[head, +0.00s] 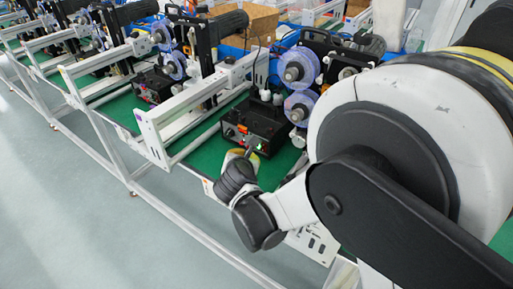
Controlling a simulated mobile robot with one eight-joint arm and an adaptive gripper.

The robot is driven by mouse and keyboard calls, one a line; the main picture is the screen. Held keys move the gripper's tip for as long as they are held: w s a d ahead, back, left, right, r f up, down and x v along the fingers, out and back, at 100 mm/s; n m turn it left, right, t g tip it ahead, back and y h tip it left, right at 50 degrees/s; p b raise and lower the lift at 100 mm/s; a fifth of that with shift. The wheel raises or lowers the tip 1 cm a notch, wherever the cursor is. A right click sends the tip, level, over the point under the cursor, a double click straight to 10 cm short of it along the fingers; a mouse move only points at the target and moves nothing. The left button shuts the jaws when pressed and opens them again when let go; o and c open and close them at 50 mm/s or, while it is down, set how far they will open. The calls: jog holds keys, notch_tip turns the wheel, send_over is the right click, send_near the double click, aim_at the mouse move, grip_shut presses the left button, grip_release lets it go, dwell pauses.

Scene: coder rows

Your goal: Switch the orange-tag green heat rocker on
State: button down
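A black control box (259,123) stands on the green bench top in the middle of the head view. Its front panel has small knobs, a small orange-red patch (243,128) and a small lit green spot (264,147) low on the right. I cannot tell which of these is the tagged heat rocker, or its position. My gripper (250,152) reaches up to the lower front of this panel, close to the green spot. I cannot tell whether it touches. My wrist hides part of the area, and the fingers are too small to read as open or shut.
Another black box (155,85) stands on the bench to the left, beside a white conveyor frame (152,131). Blue-clear reels (298,105) and machines stand behind. Cardboard boxes (256,18) are at the back. The grey floor (95,215) at front left is clear.

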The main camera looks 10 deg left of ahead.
jog(key=shift+s+a+r, duration=0.15)
jog(key=shift+s+a, duration=0.2)
jog(key=shift+s, duration=0.45)
jog(key=shift+s+a+r, duration=0.15)
jog(key=shift+s+a, duration=0.15)
jog(key=shift+s, duration=0.5)
